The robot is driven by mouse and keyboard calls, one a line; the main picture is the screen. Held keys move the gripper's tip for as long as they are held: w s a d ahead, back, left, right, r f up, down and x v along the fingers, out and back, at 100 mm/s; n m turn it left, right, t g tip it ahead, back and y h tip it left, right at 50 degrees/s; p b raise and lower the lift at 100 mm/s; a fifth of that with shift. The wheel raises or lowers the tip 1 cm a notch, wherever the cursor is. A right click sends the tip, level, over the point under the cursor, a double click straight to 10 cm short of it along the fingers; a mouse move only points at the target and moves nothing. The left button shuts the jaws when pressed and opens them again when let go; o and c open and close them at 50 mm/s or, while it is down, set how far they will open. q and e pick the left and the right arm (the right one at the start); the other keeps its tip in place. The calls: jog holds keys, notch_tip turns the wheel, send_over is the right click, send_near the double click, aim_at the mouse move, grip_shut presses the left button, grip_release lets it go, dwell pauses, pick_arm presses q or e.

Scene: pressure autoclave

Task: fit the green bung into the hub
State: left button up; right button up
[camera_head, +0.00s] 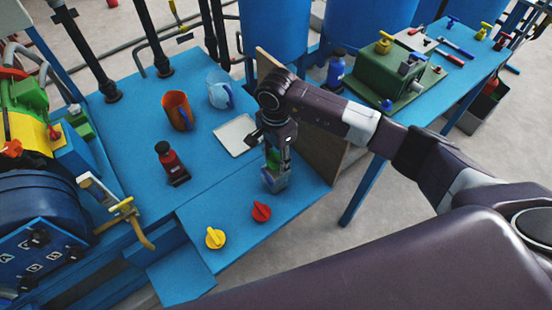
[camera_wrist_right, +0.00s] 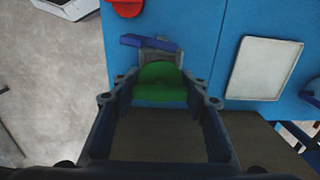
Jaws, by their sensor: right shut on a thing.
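The green bung (camera_wrist_right: 160,83) sits between the fingertips of my right gripper (camera_wrist_right: 160,98) in the right wrist view. My right gripper (camera_head: 275,162) is shut on it and points down over the right edge of the blue table in the head view, where a little green shows between the fingers. A short blue bar (camera_wrist_right: 149,43) and a grey part lie just beyond the bung; I cannot tell whether they touch it. I cannot pick out the hub with certainty. My left gripper is not in view.
Near the gripper on the blue table (camera_head: 150,205) are a red knob (camera_head: 261,211), a yellow knob (camera_head: 215,238) and a white tray (camera_head: 228,133). A brown board (camera_head: 322,155) stands behind the gripper.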

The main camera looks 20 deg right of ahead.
aim_at(276, 155)
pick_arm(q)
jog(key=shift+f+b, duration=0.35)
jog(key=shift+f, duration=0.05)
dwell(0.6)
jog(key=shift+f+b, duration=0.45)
pick_arm(e)
jog(key=shift+f, duration=0.45)
jog(key=shift+f+b, duration=0.55)
jog(key=o, duration=1.3)
jog(key=shift+c, duration=0.2)
jog(key=shift+r, duration=0.2)
notch_tip(276, 155, up, 8)
jog(key=shift+f, duration=0.15)
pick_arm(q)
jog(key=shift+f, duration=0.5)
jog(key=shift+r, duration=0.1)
